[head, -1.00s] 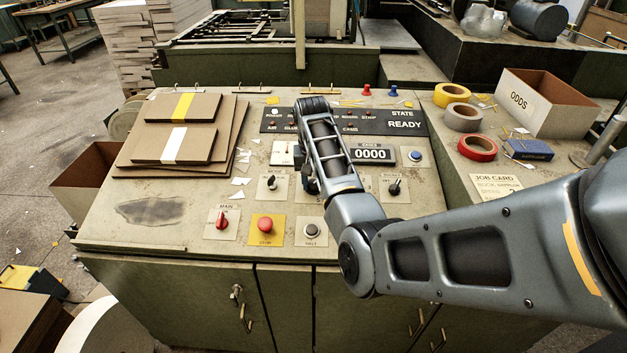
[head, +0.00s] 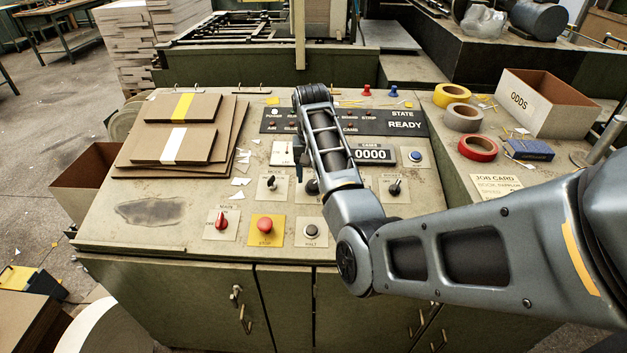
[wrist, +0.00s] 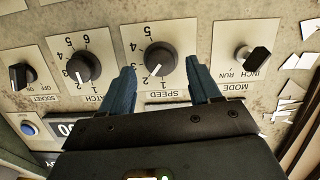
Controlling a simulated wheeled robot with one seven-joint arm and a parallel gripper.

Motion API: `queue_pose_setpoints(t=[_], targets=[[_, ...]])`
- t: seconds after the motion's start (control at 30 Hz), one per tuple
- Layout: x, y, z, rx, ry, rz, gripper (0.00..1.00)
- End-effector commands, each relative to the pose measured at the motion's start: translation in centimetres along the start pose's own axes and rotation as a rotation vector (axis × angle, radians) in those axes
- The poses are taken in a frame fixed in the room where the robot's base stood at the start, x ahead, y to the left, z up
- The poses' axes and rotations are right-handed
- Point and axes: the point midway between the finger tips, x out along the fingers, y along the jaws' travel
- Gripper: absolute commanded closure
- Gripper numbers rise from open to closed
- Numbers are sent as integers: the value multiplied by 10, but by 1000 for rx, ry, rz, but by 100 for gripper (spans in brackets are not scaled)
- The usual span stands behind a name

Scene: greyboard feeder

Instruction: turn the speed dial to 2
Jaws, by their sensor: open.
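The speed dial (wrist: 160,60) is a black round knob with a white pointer line on a cream plate, seen upside down in the wrist view. Its pointer aims down-left in that view, between the marks 1 and 2. My gripper (wrist: 160,66) is open, with one blue finger on each side of the dial's lower part in the picture.
The batch dial (wrist: 82,67) and mode switch (wrist: 251,60) flank the speed dial closely. The socket switch (head: 395,187) is farther right. The red stop button (head: 264,224) and halt button (head: 311,231) sit nearer the panel's front edge. Stacked boards (head: 180,130) lie at the left.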

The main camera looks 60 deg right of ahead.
Motion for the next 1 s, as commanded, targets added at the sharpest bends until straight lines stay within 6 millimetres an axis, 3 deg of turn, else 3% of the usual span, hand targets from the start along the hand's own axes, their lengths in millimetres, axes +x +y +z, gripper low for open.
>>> queue_pose_setpoints(t=[0.1,0.33,1.0], targets=[[-21,-1,-1,0,5,-1,38],[-46,0,-1,-1,2,-1,38],[-49,0,0,0,1,0,38]])
